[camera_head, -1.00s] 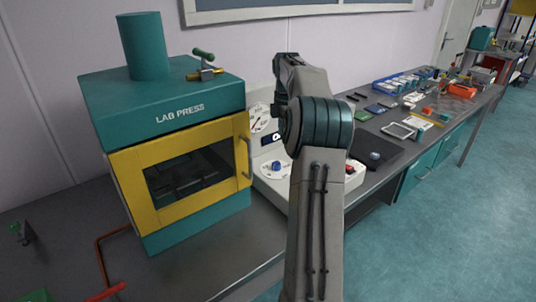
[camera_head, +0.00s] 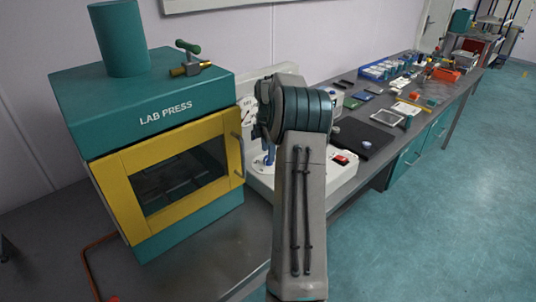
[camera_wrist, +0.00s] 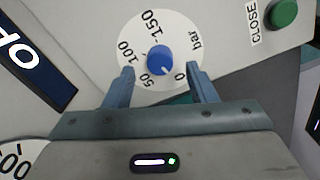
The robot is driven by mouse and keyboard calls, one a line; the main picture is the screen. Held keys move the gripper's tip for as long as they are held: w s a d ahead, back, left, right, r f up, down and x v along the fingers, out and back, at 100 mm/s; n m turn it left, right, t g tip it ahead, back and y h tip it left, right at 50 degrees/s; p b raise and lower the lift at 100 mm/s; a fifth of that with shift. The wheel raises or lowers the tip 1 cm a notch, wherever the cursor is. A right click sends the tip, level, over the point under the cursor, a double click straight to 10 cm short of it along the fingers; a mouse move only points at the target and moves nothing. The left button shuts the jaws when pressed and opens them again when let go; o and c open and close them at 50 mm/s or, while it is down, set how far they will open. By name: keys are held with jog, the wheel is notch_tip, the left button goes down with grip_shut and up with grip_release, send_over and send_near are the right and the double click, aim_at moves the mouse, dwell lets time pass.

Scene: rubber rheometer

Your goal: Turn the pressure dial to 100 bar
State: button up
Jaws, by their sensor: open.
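The pressure dial (camera_wrist: 186,36) is a white disc marked 0, 50, 100, 150 and bar, with a blue knob (camera_wrist: 160,60) at its middle. A small pale mark on the knob seems to point toward the 0. My gripper (camera_wrist: 162,80) is open, one blue finger on each side of the dial's lower part in the wrist view. The knob sits between and slightly beyond the fingertips, and I see no contact. In the head view my gripper (camera_head: 267,160) is over the white console (camera_head: 347,172), and my arm hides most of the dial.
The teal and yellow lab press (camera_head: 160,130) stands close left of my gripper. A green CLOSE button (camera_wrist: 284,14) is right of the dial, and a dark display (camera_wrist: 30,62) is left. A black mat (camera_head: 360,138) and small items lie farther right on the bench.

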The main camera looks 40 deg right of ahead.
jog(key=shift+f, duration=1.25)
jog(key=c, duration=1)
jog(key=shift+o, duration=0.2)
